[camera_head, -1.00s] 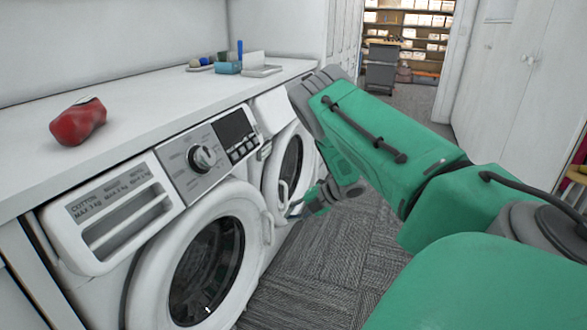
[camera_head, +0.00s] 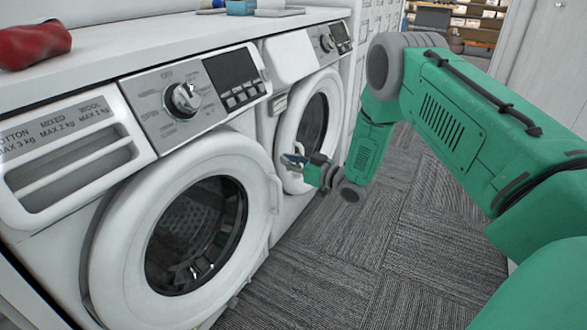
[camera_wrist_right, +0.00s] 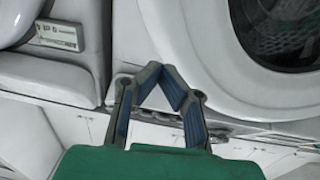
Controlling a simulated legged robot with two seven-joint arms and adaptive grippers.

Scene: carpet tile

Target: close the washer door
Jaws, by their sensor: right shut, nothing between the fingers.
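The near washer (camera_head: 150,140) fills the left of the head view. Its round white door (camera_head: 105,265) with dark glass (camera_head: 197,235) faces me, with a handle (camera_head: 274,192) at its right side; I cannot tell whether it is latched or slightly ajar. A second washer (camera_head: 290,55) stands beyond it, and its round door (camera_head: 335,95) looks flush or nearly so. My right gripper (camera_head: 292,160) is beside the lower part of the second door; contact is unclear. In the right wrist view its fingers (camera_wrist_right: 165,72) meet in a point, empty, beside a round door (camera_wrist_right: 195,50). My left gripper is out of view.
The white countertop (camera_head: 150,50) above the washers holds a red object (camera_head: 35,44) and a blue box (camera_head: 241,7). Grey carpet (camera_head: 400,250) lies open in front of the washers. A white cabinet (camera_head: 540,60) stands at the far right.

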